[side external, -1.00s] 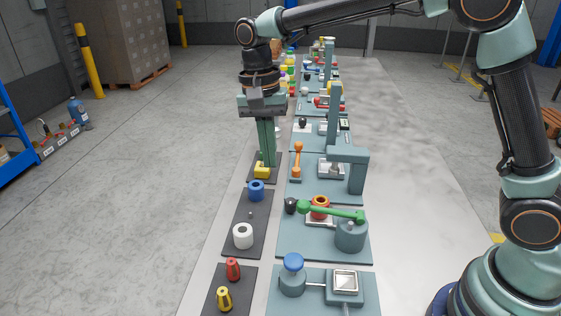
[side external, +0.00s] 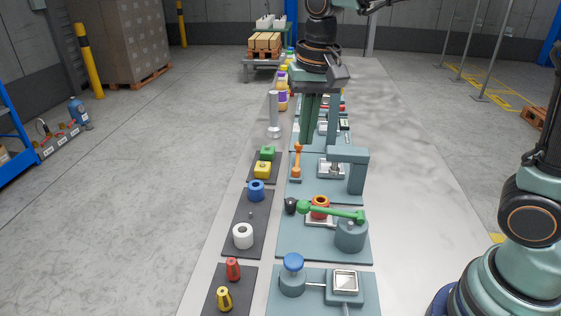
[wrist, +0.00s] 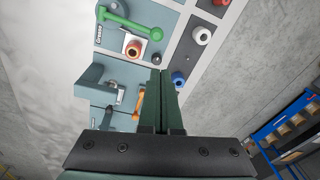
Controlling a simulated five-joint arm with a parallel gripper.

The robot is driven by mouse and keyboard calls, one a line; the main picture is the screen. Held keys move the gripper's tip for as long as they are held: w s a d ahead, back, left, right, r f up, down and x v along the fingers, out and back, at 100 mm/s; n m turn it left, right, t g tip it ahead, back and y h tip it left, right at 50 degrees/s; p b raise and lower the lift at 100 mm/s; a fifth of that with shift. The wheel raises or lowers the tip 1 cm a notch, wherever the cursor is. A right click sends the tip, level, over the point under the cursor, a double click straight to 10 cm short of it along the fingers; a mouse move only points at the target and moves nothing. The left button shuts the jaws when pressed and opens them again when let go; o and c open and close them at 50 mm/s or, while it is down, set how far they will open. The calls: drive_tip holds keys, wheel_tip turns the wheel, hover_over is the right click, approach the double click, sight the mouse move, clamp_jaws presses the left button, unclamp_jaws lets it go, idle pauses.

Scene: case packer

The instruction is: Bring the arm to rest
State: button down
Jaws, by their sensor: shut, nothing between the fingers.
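My gripper (side external: 311,141) hangs upright over the far part of the row of blue-grey stations. Its two green fingers are together with nothing between them. In the wrist view the fingers (wrist: 161,75) also lie side by side and hide part of the stations below. The arm's upper links run out of the top of the side view. How high the fingertips are above the table is hard to tell.
Below stand an orange lever (side external: 297,160), a grey arch-shaped fixture (side external: 352,165) and a green-handled station (side external: 350,234). Yellow (side external: 263,171), green (side external: 267,153), blue (side external: 256,190) and white (side external: 243,236) parts sit on dark mats. The table's right side is clear.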

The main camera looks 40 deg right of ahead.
drive_tip(key=s+d+n+t, duration=0.4)
drive_tip(key=s+d+n, duration=0.2)
drive_tip(key=s+d, duration=0.2)
drive_tip(key=shift+s+f, duration=0.15)
drive_tip(key=shift+s, duration=0.7)
